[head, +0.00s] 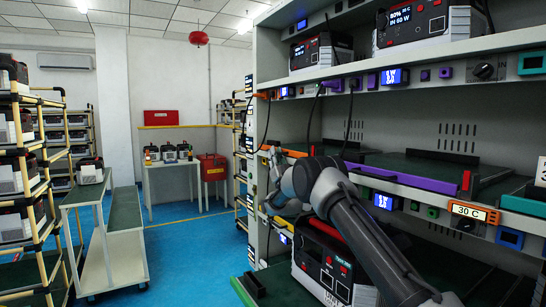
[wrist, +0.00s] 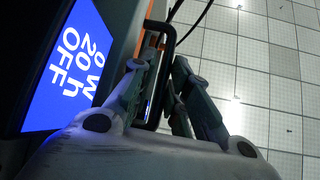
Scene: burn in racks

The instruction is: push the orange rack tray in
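The orange rack tray (head: 293,153) shows as an orange front edge on the middle shelf of the rack, left of the purple tray. My arm hides part of it. In the wrist view, a strip of orange (wrist: 150,41) shows behind a black bar handle (wrist: 168,42). My gripper (wrist: 165,68) has its two fingers close together, one on each side of this handle, and looks shut on it. In the head view my gripper (head: 274,160) is at the left end of the orange edge, mostly hidden by my wrist.
A blue display reading OFF (wrist: 68,60) is close on the left in the wrist view. The purple tray (head: 405,178) is to the right. A power unit (head: 325,262) stands on the shelf below, behind my arm. A cart (head: 112,240) and free blue floor (head: 195,250) lie left.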

